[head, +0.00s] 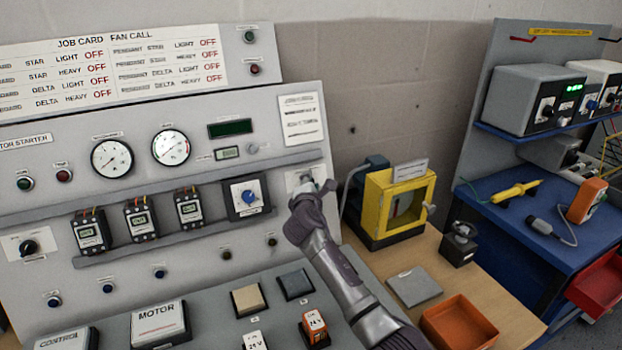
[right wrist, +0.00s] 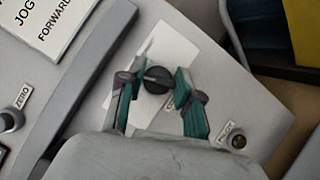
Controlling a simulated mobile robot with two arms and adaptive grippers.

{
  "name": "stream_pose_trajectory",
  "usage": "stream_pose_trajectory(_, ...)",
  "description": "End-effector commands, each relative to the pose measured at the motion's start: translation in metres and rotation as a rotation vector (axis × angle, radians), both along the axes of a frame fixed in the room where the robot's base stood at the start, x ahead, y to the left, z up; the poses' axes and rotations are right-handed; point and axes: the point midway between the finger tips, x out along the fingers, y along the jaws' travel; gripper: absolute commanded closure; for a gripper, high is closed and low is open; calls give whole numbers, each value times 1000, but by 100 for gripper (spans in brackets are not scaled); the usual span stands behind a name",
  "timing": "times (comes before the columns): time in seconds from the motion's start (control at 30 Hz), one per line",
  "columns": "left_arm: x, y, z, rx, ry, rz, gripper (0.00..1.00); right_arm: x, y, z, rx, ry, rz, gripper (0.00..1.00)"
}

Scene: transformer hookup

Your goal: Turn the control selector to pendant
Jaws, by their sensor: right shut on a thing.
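The control selector is a round black knob (right wrist: 157,80) on a white plate (right wrist: 165,50) of the grey panel. In the right wrist view a lighter bar runs across the knob's face. My right gripper (right wrist: 158,88) has one teal-padded finger on each side of the knob and is shut on it. In the head view my right gripper (head: 309,186) reaches the right end of the panel and covers most of the knob; the plate (head: 303,175) shows above it. The plate's lettering is too small or hidden to read. My left gripper is not in view.
A blue selector knob (head: 249,197) and a black rotary knob (head: 30,247) sit further left on the panel. A yellow box (head: 373,208) stands close to the right of my right arm. An orange tray (head: 459,323) lies on the wooden bench.

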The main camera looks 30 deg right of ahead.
Motion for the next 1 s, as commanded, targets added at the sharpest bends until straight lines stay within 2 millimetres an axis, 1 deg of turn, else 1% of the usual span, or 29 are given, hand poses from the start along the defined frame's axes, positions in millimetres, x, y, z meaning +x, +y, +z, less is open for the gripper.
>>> stream_pose_trajectory(0.03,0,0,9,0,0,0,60,0,1,5,47,-1,-17,100)
stream_pose_trajectory(0.6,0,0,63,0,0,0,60,0,0,6,556,-29,-204,100)
stream_pose_trajectory(0.8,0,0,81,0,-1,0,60,0,0,6,719,-39,-263,100)
stream_pose_trajectory(1.0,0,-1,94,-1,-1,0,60,0,0,4,853,-47,-313,100)
